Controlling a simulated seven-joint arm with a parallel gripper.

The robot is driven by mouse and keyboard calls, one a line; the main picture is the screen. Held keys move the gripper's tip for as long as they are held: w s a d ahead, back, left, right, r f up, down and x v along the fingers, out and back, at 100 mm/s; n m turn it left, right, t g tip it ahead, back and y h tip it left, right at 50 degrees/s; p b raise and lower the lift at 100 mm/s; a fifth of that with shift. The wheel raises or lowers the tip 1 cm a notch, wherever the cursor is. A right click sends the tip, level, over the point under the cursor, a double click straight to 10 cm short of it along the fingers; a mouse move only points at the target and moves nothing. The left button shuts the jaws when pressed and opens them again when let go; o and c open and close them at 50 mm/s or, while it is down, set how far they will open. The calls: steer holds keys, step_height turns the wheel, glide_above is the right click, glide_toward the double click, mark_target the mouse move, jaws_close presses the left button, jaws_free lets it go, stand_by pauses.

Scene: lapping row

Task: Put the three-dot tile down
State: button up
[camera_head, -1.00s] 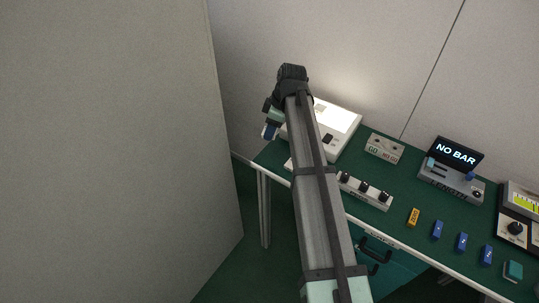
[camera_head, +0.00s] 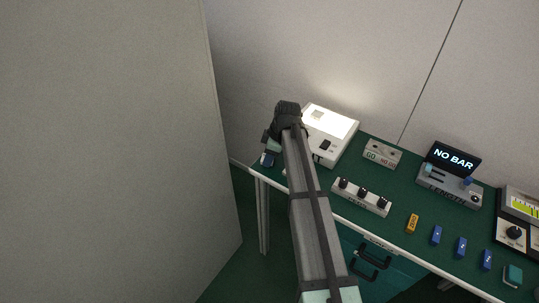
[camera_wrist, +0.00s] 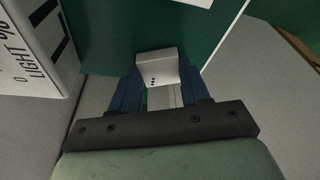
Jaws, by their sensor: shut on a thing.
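The three-dot tile (camera_wrist: 157,66) is a pale grey block with three dark dots on its face, seen in the wrist view between my fingers. My gripper (camera_wrist: 160,82) is shut on it with its two dark blue fingers. In the head view my gripper (camera_head: 267,160) is low at the left end of the green bench (camera_head: 317,187); the tile cannot be made out there. Green bench top lies behind the tile in the wrist view. I cannot tell whether the tile touches it.
A white box (camera_head: 332,123) with a lit top stands close right of my gripper. A three-knob strip (camera_head: 361,197), a GO/NO GO block (camera_head: 382,153) and a NO BAR gauge (camera_head: 449,184) stand further right. The bench's left edge is close to my gripper.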

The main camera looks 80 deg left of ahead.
steer(key=shift+f, duration=0.1)
steer(key=o, duration=1.1)
steer(key=v, duration=1.2)
